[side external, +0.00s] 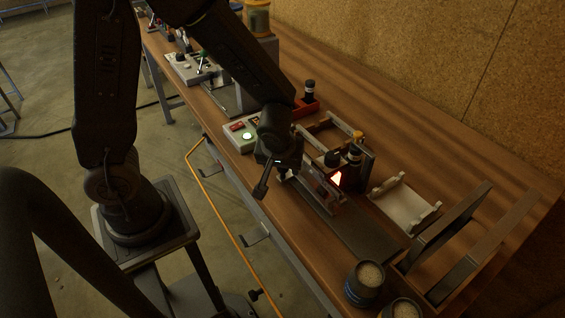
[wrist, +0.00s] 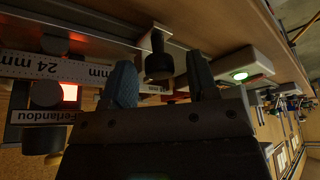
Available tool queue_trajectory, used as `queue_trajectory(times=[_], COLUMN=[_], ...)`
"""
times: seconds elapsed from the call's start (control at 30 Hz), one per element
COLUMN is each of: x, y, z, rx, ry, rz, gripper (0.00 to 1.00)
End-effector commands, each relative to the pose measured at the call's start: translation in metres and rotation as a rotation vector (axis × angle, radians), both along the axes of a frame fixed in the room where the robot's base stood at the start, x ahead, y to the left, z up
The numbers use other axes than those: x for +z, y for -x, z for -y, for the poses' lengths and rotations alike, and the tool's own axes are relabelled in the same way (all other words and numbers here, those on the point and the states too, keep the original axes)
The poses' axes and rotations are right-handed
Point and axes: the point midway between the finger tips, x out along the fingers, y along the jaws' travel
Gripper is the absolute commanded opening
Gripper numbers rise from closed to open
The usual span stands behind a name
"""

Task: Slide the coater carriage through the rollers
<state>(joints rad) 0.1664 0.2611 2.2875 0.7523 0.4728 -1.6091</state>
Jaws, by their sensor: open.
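My gripper (side external: 264,182) hangs over the front edge of the bench at the coater, fingers apart. In the wrist view my gripper (wrist: 160,82) is open, with a black knob (wrist: 158,62) on a stem showing between and beyond the two fingers; I cannot tell whether they touch it. The knob seems to belong to the coater carriage, which is largely hidden by my gripper in the side view. Dark roller-like cylinders (side external: 354,155) stand near a glowing red light (side external: 335,179).
A dark flat track (side external: 350,232) runs toward the front right. A pale cradle (side external: 403,204) and dark upright frames (side external: 455,228) stand on the right. Round tubs (side external: 364,285) sit at the near edge. A box with a lit green button (side external: 246,136) is on the left.

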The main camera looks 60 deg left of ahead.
Motion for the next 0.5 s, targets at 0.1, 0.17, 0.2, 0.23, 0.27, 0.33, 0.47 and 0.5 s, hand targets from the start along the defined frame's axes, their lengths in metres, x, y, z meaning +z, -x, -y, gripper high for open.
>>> queue_trajectory(times=[0.1, 0.17, 0.2, 0.23, 0.27, 0.33, 0.47, 0.5], x=[-0.0006, -0.0004, -0.0003, -0.0003, -0.0003, -0.0003, -0.0002, -0.0002], y=[-0.0004, -0.0004, -0.0004, -0.0004, -0.0004, -0.0004, -0.0003, -0.0003], z=[-0.0002, -0.0003, -0.0003, -0.0003, -0.0003, -0.0002, -0.0002, -0.0002], rx=[0.000, 0.000, 0.000, 0.000, 0.000, 0.000, 0.000, 0.000], ry=[0.001, 0.001, 0.001, -0.001, 0.000, -0.001, -0.001, -0.001], rz=[0.001, 0.001, 0.001, 0.001, 0.000, 0.001, 0.001, 0.001], gripper=[0.54, 0.54, 0.54, 0.54, 0.51, 0.44, 0.32, 0.28])
